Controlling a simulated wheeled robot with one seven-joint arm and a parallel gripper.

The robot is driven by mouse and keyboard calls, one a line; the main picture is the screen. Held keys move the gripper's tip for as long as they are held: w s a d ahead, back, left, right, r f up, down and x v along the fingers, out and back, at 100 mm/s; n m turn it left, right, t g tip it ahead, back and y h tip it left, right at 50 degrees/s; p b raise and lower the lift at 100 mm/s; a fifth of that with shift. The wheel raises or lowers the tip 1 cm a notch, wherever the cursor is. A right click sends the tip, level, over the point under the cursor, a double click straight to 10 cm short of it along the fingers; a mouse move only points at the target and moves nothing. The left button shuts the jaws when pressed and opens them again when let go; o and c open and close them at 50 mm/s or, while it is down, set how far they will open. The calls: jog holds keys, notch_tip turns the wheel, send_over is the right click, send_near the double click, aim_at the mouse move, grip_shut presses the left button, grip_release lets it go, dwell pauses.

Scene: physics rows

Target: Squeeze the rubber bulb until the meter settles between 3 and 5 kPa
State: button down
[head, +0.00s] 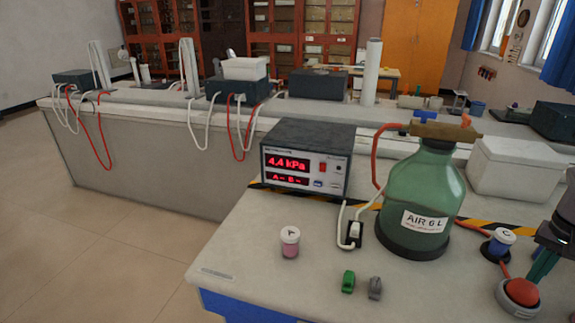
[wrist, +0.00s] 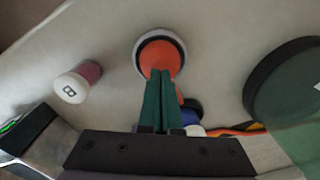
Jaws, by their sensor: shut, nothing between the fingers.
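The red rubber bulb (head: 523,291) sits in a round white-rimmed base at the front right of the bench. It also shows in the wrist view as an orange-red dome (wrist: 160,52). My gripper (head: 536,279) points down at the bulb; its green fingers (wrist: 160,76) are shut together with nothing between them. The fingertips overlap the bulb in both views; I cannot tell whether they press on it. The meter (head: 340,178) shows 4.4 kPa in red digits, with "A- B-" below. The green bottle (head: 406,200) is labelled AIR 6 L.
A capped vial A (head: 290,249) and green (head: 348,281) and grey (head: 375,288) clips lie on the near bench. Vial C (head: 499,244) stands behind the bulb. A white box (head: 515,168) stands behind the bottle.

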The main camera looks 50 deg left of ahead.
jog(key=shift+r, duration=0.1)
notch_tip(320, 180, up, 7)
dwell(0.7)
dwell(0.4)
